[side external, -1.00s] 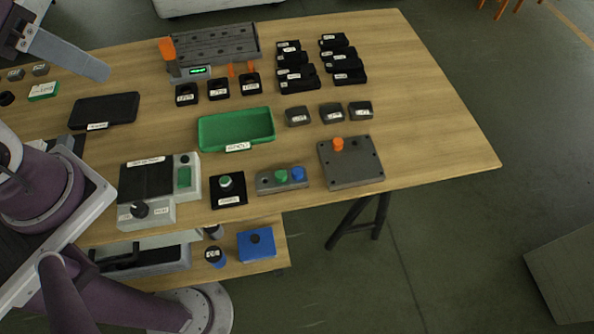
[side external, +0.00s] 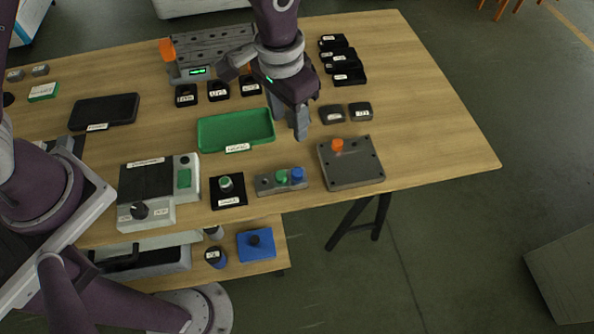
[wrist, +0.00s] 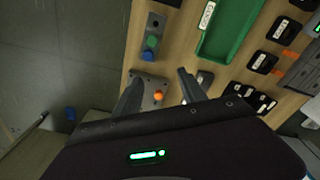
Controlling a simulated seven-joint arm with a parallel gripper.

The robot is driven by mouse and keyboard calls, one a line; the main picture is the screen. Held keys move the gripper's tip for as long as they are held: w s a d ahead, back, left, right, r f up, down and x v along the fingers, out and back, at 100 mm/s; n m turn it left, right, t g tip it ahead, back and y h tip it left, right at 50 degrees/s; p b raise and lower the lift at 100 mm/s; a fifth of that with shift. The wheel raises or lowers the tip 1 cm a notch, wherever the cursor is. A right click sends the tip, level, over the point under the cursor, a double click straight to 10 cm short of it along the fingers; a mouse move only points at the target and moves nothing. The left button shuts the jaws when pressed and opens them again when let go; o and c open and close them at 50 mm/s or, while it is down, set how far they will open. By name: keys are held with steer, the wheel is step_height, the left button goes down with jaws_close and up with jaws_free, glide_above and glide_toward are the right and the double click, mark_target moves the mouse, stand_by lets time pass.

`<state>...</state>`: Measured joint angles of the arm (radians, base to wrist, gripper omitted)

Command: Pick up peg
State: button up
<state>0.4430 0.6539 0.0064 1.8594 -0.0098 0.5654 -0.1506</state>
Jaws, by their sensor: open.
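An orange peg (side external: 337,144) stands in a dark grey plate (side external: 352,172) with corner holes, near the table's front right. In the wrist view the orange peg (wrist: 158,96) shows between my fingers. A grey strip (side external: 264,184) to the left holds a green peg (side external: 281,175) and a blue peg (side external: 297,174); these green (wrist: 152,41) and blue (wrist: 149,54) pegs also show in the wrist view. My gripper (side external: 300,124) is open and empty, pointing down above the table, behind and left of the plate. It also shows in the wrist view (wrist: 161,80).
A green tray (side external: 235,131) lies just left of my gripper. Small grey blocks (side external: 360,111) sit behind the plate, black bins (side external: 348,77) farther back. The table's right end is clear.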

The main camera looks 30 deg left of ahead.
mark_target(297, 172)
steer(key=shift+g, duration=0.4)
steer(key=d+f, duration=0.1)
steer(key=f, duration=0.8)
steer(key=s+d+f, duration=0.1)
steer(key=f, duration=0.3)
steer(key=shift+s+d+f, duration=0.1)
steer(key=shift+d+f, duration=0.2)
jaws_close()
